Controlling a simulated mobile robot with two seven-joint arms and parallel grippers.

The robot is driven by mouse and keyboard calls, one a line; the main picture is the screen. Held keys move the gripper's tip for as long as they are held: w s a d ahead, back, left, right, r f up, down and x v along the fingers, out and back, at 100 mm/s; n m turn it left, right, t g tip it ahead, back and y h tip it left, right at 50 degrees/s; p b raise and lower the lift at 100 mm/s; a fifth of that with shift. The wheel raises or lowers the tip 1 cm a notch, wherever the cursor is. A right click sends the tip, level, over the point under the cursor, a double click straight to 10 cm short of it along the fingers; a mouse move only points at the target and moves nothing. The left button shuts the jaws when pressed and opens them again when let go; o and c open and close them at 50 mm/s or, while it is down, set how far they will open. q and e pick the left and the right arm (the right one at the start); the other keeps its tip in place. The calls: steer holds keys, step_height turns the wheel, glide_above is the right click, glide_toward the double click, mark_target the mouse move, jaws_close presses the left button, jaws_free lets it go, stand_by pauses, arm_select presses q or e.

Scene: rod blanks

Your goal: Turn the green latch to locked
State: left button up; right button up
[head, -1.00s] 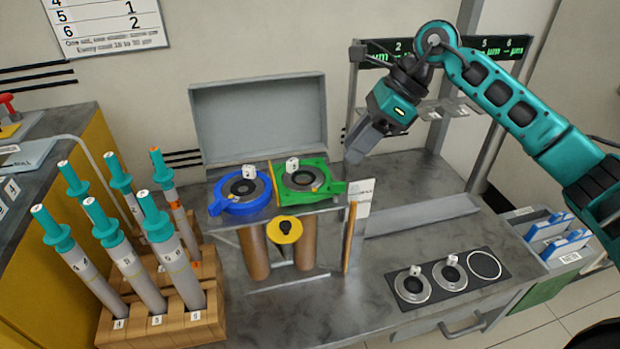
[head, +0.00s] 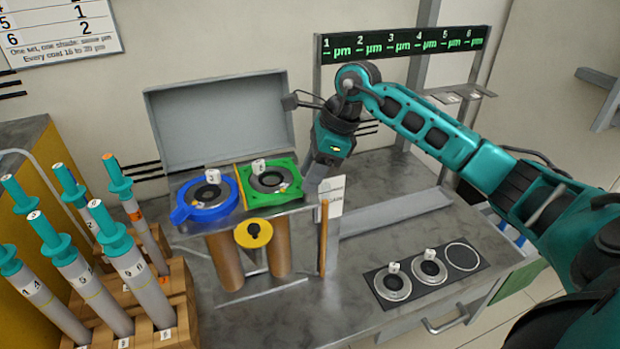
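The green latch (head: 290,194) is a square green plate around a dark round fixture, with a small white numbered tag on top. It sits on the raised stand, right of a blue ring latch (head: 183,214) whose handle points to the lower left. My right gripper (head: 315,183) hangs down just right of the green latch, close to its right edge. I cannot tell whether it touches the latch, and its fingers are too small and edge-on to read as open or shut. My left gripper is not in view.
A yellow knob (head: 253,240) is on the stand's front. A white card (head: 331,196) and a wooden post (head: 323,245) stand just below my gripper. Several teal-topped rods (head: 92,285) stand in a wooden rack at left. A black plate (head: 415,293) with round seats lies front right.

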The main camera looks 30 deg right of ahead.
steer(key=shift+a+f, duration=0.1)
steer(key=shift+f, duration=0.3)
jaws_close()
